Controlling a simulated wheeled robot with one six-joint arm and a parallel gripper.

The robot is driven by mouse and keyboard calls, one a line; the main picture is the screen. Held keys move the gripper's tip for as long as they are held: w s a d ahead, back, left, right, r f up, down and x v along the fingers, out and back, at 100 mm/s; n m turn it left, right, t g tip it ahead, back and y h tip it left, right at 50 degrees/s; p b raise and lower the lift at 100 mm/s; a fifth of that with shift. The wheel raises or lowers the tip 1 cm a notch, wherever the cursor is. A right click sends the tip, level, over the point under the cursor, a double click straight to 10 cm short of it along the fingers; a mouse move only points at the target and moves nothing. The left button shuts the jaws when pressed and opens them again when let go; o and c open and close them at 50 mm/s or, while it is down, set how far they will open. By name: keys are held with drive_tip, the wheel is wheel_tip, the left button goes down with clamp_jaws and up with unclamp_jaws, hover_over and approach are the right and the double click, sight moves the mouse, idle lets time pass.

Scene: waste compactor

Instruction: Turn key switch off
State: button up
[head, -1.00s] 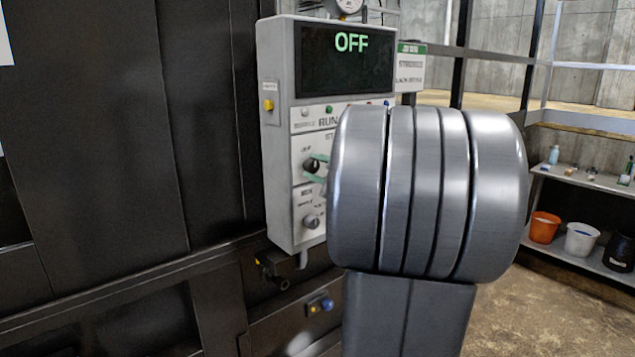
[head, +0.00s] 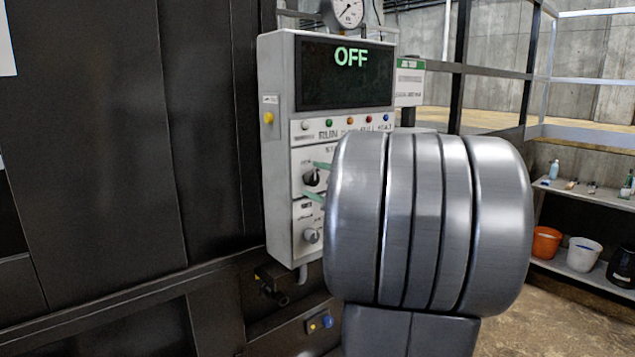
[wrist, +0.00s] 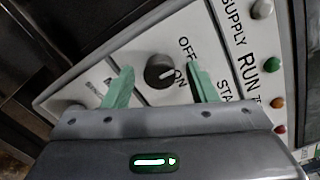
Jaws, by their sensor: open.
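The key switch is a round black knob (head: 311,177) on the white control panel (head: 276,150), whose display (head: 345,75) reads OFF in green. In the wrist view the knob (wrist: 160,71) sits beside the printed words OFF and ON. Exactly where it points is hard to tell. My gripper (wrist: 161,88) is open, with one green finger on each side of the knob and gaps between. In the head view my gripper (head: 318,181) shows only its green fingertips at the knob. My wrist hides the right part of the panel.
A second knob (head: 311,236) sits below on the panel. A row of coloured buttons and lamps (head: 350,121) runs under the display, and a yellow button (head: 268,118) is on the panel's left side. A shelf with buckets (head: 583,254) stands at the right.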

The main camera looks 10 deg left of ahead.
drive_tip(key=b+v, duration=0.3)
drive_tip(key=v, duration=1)
drive_tip(key=shift+s+d, duration=0.2)
drive_tip(key=shift+d, duration=0.1)
drive_tip(key=shift+f, duration=0.1)
drive_tip(key=p+x, duration=0.3)
drive_tip(key=x, duration=1.1)
drive_tip(key=shift+s+d, duration=0.1)
